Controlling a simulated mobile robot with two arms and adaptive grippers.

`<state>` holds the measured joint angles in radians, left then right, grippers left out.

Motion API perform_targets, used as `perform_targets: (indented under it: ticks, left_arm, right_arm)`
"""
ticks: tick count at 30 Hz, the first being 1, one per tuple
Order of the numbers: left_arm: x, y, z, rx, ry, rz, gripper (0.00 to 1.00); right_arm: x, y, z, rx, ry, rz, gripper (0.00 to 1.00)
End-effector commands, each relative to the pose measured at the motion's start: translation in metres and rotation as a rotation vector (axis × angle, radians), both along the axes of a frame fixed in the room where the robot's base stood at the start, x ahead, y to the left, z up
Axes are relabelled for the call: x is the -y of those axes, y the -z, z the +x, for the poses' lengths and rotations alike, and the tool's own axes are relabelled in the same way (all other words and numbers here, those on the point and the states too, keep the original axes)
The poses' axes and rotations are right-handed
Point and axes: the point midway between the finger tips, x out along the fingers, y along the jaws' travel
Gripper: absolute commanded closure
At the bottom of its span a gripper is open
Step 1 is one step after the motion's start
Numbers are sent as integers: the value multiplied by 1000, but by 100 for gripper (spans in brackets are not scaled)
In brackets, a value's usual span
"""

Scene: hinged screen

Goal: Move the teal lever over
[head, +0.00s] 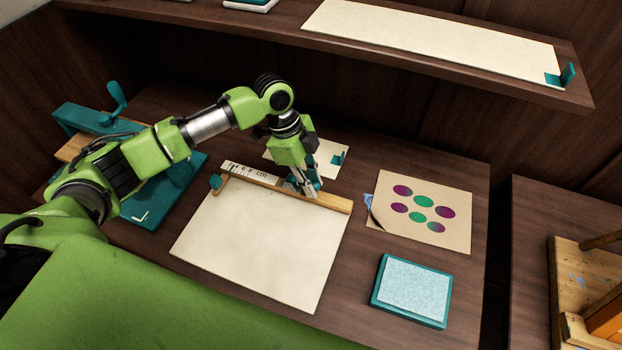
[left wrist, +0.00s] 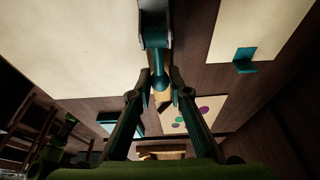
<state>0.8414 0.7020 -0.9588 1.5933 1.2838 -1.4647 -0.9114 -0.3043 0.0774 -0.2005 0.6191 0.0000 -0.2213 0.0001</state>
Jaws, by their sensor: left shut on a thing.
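My left gripper (head: 306,190) reaches down at the right part of a wooden bar (head: 335,203) along the back edge of a cream sheet (head: 262,240). In the left wrist view my left gripper (left wrist: 161,88) is closed around a teal rounded piece, which looks like the teal lever (left wrist: 162,80), with wood just behind it. The fingers hide most of this piece in the head view. Another teal piece (head: 215,182) sits at the bar's left end. My right gripper is not in view.
A card with coloured dots (head: 452,208) and a teal-framed pad (head: 411,291) lie to the right. A teal press with a crank (head: 117,98) stands at the left. A shelf (head: 420,72) runs above the back. Dark table is bare around the pad.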

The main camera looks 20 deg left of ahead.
Motion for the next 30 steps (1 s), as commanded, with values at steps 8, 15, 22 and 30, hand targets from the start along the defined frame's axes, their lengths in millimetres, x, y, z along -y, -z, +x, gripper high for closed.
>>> perform_targets:
  ticks: [8, 15, 22, 30]
  left_arm:
    - [0, 3, -1, -3, -1, 2, 95]
    - [-1, 8, -1, -3, -1, 3, 95]
    - [-1, 8, -1, -2, -1, 3, 63]
    - [-1, 6, 0, 0, -1, 1, 63]
  right_arm:
    - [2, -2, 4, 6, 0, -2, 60]
    - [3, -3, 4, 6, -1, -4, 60]
    - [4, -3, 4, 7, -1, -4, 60]
    - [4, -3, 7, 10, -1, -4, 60]
